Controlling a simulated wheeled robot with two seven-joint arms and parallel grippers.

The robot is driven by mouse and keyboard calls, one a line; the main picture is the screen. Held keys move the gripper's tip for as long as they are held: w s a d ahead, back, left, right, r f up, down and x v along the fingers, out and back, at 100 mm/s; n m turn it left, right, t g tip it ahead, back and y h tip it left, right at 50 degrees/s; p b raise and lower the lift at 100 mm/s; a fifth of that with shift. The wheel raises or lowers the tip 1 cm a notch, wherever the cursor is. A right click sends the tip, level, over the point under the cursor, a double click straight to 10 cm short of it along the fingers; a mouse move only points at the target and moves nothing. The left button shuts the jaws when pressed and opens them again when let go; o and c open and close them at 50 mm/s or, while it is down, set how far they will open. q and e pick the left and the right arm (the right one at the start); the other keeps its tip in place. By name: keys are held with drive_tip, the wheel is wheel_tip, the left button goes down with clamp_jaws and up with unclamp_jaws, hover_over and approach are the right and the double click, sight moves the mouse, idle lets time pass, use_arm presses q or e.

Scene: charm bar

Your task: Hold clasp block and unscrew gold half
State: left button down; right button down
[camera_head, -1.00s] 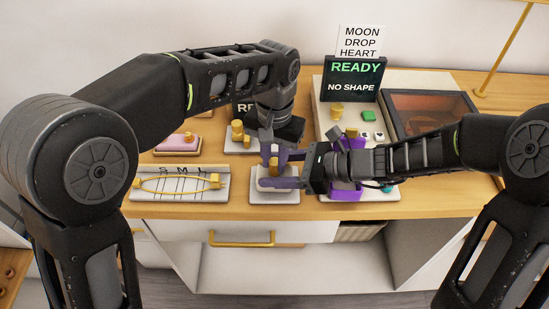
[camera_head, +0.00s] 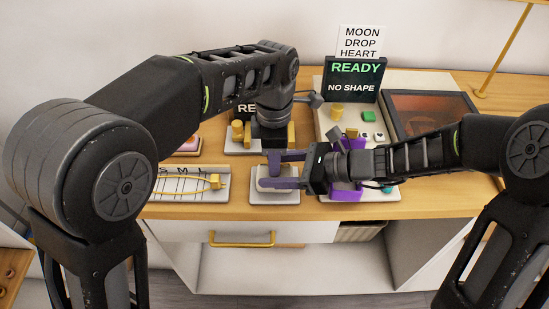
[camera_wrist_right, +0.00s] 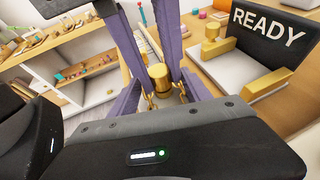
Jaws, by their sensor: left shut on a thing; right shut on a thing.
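The clasp block (camera_head: 275,190) is on a pale pad at the front middle of the counter. My right gripper (camera_head: 272,170) reaches in from the right, its purple fingers shut on the block from the far and near sides. The gold half (camera_wrist_right: 158,77) is a short upright gold cylinder; it shows between purple fingers in the right wrist view. My left gripper (camera_head: 273,152) points down from above, shut on the gold half. Its fingertips are mostly hidden behind the right gripper in the head view, so the exact contact is unclear.
A white sizing board marked S M L (camera_head: 190,190) with a gold bracelet lies at left. A purple holder (camera_head: 347,190) is just right of the block. A READY sign (camera_head: 355,78) and a dark framed tray (camera_head: 432,115) stand behind. The counter's front edge is close.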

use_arm(q)
drive_tip(key=shift+r, duration=0.15)
use_arm(e)
drive_tip(key=shift+d+f, duration=0.1)
drive_tip(key=shift+f, duration=0.15)
idle(0.4)
use_arm(q)
drive_tip(key=shift+r, duration=0.9)
drive_tip(key=shift+r, duration=2.05)
use_arm(e)
drive_tip(key=c, duration=0.8)
unclamp_jaws()
drive_tip(key=o, duration=0.4)
drive_tip(key=shift+r, duration=0.15)
